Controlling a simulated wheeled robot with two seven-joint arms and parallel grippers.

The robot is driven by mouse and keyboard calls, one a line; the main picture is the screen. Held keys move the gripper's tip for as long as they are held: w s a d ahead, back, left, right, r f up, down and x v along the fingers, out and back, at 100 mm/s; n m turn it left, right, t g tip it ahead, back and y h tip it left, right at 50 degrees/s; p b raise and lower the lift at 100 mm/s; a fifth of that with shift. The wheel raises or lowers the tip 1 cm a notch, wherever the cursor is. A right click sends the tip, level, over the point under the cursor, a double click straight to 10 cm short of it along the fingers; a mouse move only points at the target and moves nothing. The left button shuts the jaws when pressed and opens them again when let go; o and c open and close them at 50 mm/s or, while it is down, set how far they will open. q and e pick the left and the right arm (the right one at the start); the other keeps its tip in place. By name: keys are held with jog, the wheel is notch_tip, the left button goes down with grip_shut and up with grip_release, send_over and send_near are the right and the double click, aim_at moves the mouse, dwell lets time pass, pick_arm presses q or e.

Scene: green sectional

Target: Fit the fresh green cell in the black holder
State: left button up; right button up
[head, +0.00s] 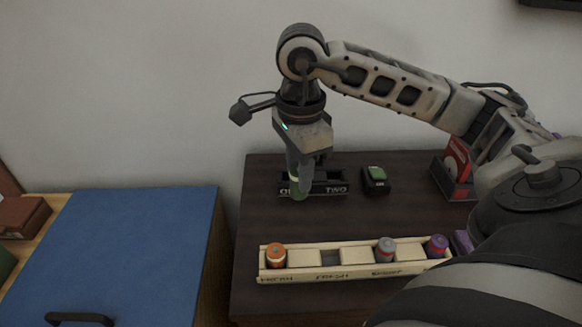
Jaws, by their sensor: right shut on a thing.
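My right gripper (302,188) points down over the black holder (338,188) at the back of the dark table. It is shut on the green cell (294,190), which shows as a bit of green with a pale band beside the fingers. The cell is at the left part of the holder, in front of or over its lettering; "TWO" is readable on the right part. I cannot tell whether the cell touches the holder or is above it. The fingers hide part of the cell and holder. My left gripper is out of view.
A wooden rack (330,275) in front holds an orange cell (275,256), a grey cell (385,250) and a purple cell (437,246). A small black block with a green top (376,175) stands right of the holder. A red box (457,160) stands farther right. A blue-topped cabinet (130,250) is left.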

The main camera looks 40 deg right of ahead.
jog(key=w+d+f+m, duration=0.2)
jog(key=w, duration=0.1)
jog(key=w+d+f+m, duration=0.2)
jog(key=w+d+f, duration=0.1)
jog(key=w, duration=0.1)
jog(key=w+d+f+m, duration=0.2)
jog(key=w+d, duration=0.1)
jog(key=shift+w+f+m+p, duration=0.3)
jog(key=shift+w+p, duration=0.05)
jog(key=shift+w, duration=0.05)
jog(key=shift+w+d+f, duration=0.1)
jog(key=shift+w+f, duration=0.1)
jog(key=shift+f, duration=0.05)
notch_tip(320, 180, down, 3)
jog(key=shift+f, duration=0.1)
